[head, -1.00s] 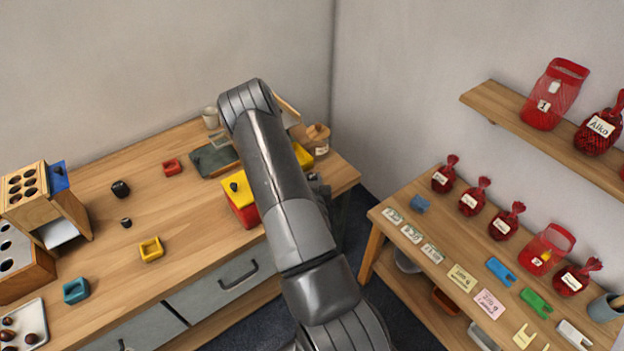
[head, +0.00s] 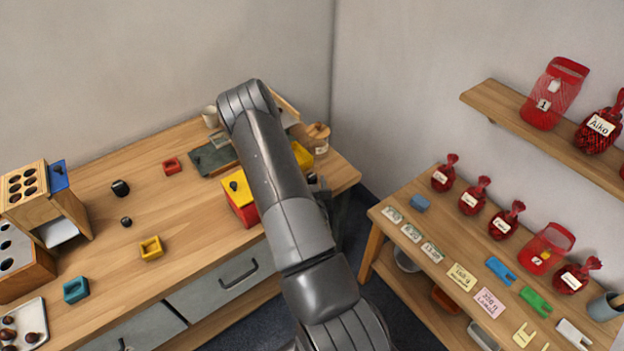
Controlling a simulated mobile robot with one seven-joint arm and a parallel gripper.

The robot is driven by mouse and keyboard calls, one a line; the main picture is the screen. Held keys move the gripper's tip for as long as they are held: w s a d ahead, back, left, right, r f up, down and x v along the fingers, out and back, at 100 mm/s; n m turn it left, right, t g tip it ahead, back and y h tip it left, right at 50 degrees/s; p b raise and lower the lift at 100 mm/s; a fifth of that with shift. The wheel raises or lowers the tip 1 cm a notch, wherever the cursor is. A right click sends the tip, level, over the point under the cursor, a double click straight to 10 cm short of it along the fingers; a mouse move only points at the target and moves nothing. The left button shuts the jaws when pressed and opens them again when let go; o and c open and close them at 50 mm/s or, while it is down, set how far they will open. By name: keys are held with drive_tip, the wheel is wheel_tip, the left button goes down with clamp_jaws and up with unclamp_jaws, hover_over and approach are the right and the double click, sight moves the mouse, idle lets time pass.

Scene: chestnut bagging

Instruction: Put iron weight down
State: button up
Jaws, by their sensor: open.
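Two black iron weights stand on the wooden workbench: a larger one (head: 120,188) and a smaller one (head: 126,222), both far to the left of my arm. My arm crosses the middle of the view and hides most of the hand. A small grey and dark patch just right of the arm, near the bench's right end, seems to be part of my gripper (head: 318,186). Its fingertips are hidden, and I cannot make out a weight at them. A red and yellow box (head: 240,199) with a black knob on top stands left of the arm.
A dark green tray (head: 212,160), a cup (head: 210,117) and a lidded jar (head: 319,138) are at the back right. Wooden hole racks (head: 28,184) stand at left.

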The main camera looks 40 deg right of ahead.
drive_tip(key=shift+o, duration=0.3)
drive_tip(key=v, duration=0.9)
drive_tip(key=shift+d, duration=0.15)
